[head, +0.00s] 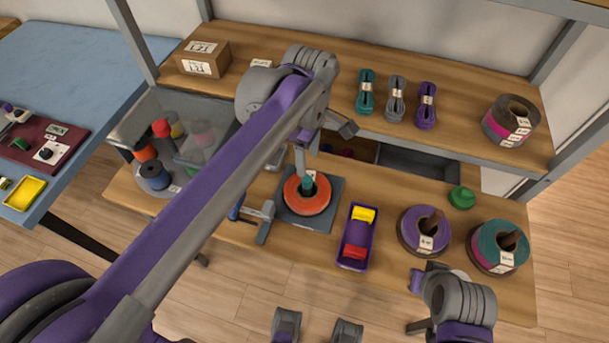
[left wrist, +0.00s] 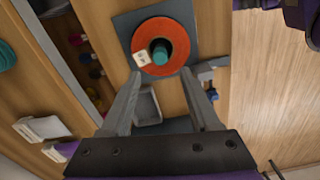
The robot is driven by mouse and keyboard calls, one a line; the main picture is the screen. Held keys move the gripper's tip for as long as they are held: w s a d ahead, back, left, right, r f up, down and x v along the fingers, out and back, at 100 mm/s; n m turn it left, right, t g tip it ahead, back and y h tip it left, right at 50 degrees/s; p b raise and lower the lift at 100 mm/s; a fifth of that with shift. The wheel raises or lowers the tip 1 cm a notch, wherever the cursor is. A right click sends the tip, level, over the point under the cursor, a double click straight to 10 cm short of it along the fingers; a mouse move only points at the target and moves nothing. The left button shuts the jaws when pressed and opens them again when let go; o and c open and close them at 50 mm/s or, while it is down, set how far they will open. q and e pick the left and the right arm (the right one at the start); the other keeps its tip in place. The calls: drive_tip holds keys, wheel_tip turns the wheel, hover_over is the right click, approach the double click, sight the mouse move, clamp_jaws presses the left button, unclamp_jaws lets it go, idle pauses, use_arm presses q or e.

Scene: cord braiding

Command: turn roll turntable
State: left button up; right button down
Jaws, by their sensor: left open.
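An orange-red roll (head: 307,192) with a teal core lies flat on a dark square plate (head: 325,218) on the bench; it also shows in the left wrist view (left wrist: 178,27). My left gripper (head: 306,160) hangs just above the roll's back side. In the left wrist view its two fingers (left wrist: 161,73) are spread, with nothing between them, and point at the roll; whether they touch it is unclear. A round grey stand (head: 160,190) with orange and blue spools is at left. My right gripper (head: 418,302) is at the lower right; its jaws are unclear.
A purple tray (head: 350,262) with yellow and red pieces stands right of the plate. Purple (head: 424,230) and teal (head: 498,246) rolls stand farther right. A grey clamp-like tool (head: 265,222) lies left of the plate. A shelf (head: 450,75) with cord bundles overhangs behind.

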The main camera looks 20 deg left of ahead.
sight(307, 178)
use_arm(q)
wheel_tip(307, 178, down, 8)
drive_tip(key=shift+a+f+b, duration=0.1)
drive_tip(key=shift+f+b, duration=0.1)
drive_tip(key=shift+b, duration=0.2)
clamp_jaws()
